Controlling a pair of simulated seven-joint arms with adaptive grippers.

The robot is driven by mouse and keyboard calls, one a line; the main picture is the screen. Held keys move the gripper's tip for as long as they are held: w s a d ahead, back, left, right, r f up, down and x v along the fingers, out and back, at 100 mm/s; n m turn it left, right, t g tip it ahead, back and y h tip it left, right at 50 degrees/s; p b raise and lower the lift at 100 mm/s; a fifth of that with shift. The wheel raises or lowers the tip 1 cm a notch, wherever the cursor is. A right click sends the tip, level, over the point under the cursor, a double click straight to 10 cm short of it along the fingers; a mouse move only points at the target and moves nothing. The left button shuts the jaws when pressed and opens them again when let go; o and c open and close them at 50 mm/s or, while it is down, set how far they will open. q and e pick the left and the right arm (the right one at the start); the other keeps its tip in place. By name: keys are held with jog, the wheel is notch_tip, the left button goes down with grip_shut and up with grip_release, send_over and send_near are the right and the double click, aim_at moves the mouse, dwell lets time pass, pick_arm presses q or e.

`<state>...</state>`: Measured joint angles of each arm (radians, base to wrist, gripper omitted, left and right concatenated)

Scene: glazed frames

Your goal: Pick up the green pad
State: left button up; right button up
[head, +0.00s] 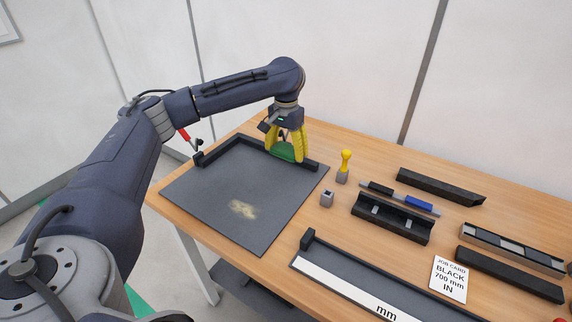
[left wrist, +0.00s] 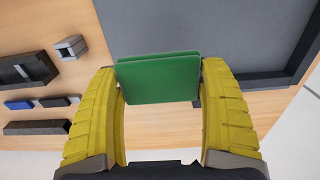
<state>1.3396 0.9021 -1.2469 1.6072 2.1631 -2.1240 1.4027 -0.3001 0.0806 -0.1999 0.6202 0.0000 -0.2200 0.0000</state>
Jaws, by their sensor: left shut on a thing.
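The green pad (head: 284,151) is between the yellow fingers of my left gripper (head: 287,149), near the back right corner of the grey mat. In the left wrist view the green pad (left wrist: 160,78) sits between both fingertips of the left gripper (left wrist: 160,82), and the fingers press on its two sides. The gripper is shut on it. I cannot tell whether the pad is clear of the table. My right gripper is in neither view.
A grey mat (head: 205,195) with a black raised edge carries a pale smudge (head: 242,209). Right of it stand a yellow-handled tool (head: 345,166), a small grey block (head: 327,198), a black holder (head: 392,217), a ruler (head: 345,290) and a job card (head: 449,279).

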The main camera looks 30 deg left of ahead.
aim_at(286, 148)
pick_arm(q)
notch_tip(286, 148, up, 10)
jog(key=shift+f, duration=0.25)
dwell(0.4)
